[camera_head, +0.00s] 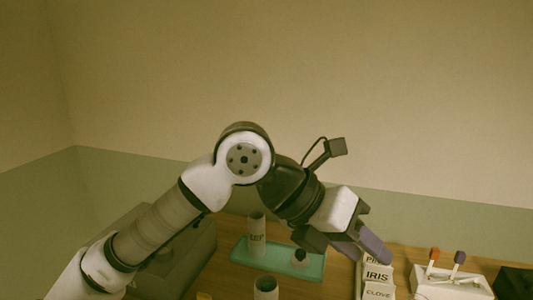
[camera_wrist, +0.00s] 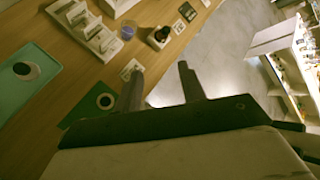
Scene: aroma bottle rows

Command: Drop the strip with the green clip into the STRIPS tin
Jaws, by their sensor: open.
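My gripper (camera_head: 364,248) is above the right part of the wooden table, tilted downward. In the wrist view its two fingers (camera_wrist: 160,72) are apart with nothing between them. A strip with an orange clip (camera_head: 434,255) and one with a purple clip (camera_head: 459,258) stand in a white holder (camera_head: 450,290), right of my gripper. I see no green clip. A pale cylinder (camera_head: 257,240) with a small dark label, too small to read surely, stands on a teal tray (camera_head: 285,262). It may be the STRIPS tin.
A second pale cylinder (camera_head: 265,288) stands in front of the tray. White stepped labels, one reading IRIS (camera_head: 377,276), are under my gripper. A dark box (camera_head: 515,283) is at far right. The wrist view shows a dark bottle (camera_wrist: 158,38) near the table edge and floor beyond.

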